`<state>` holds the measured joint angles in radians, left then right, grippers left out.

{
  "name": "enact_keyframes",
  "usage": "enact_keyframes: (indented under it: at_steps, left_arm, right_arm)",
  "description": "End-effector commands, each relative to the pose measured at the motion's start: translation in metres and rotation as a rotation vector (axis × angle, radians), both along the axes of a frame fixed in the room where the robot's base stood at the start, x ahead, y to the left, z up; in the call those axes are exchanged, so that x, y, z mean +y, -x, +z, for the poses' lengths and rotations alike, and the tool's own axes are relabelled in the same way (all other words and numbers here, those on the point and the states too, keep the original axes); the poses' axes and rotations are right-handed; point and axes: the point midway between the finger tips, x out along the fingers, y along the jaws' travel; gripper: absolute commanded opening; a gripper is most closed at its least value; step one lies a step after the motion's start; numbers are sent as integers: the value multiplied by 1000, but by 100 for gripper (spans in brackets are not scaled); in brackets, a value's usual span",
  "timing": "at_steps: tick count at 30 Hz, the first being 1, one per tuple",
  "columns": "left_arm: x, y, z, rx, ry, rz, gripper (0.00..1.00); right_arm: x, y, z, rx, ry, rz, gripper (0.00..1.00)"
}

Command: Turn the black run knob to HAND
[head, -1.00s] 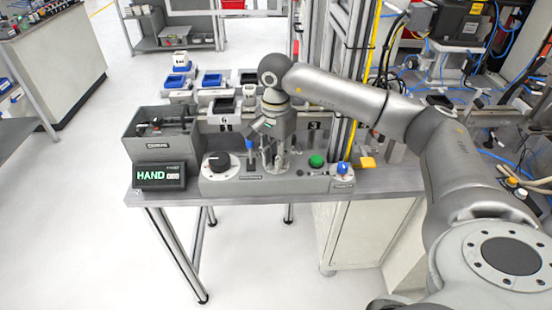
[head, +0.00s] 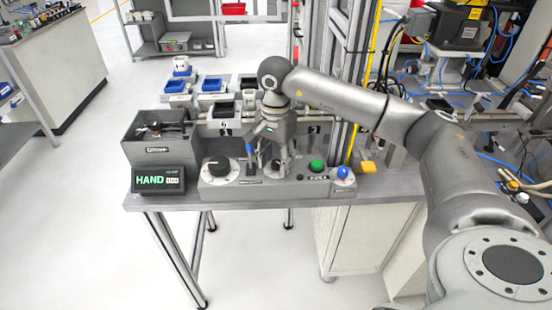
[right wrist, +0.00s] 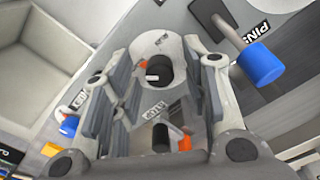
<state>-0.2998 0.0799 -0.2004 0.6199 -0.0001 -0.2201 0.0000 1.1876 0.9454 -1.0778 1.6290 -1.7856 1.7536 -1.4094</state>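The control box (head: 295,192) stands on the bench front. My right gripper (head: 272,168) points down over it, between the blue lever (head: 250,152) and the green button (head: 317,165). In the right wrist view my fingers (right wrist: 161,60) are apart, with a black knob (right wrist: 163,68) on a pale round plate between them. I cannot tell whether they touch it. The gripper hides this knob in the head view. A small display (head: 158,180) at the left reads HAND in green. My left gripper is not in view.
A large black dial knob (head: 216,166) sits at the box's left end and a blue-topped knob (head: 342,172) at its right end. A grey bin (head: 150,156) stands behind the display. The blue lever also shows close by in the right wrist view (right wrist: 259,63).

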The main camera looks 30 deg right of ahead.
Motion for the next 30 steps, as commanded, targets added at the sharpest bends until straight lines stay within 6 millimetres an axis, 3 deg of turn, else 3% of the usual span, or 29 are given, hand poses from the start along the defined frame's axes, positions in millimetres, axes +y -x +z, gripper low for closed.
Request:
enact_keyframes:
  at_steps: [11, 24, 30]
  left_arm:
    - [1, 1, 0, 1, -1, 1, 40]
    - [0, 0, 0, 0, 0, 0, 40]
    - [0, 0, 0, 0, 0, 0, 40]
  right_arm:
    - [0, 0, 7, 1, 0, 0, 44]
    - [0, -1, 92, -2, -1, 0, 44]
    - [0, 0, 115, 1, 0, 0, 44]
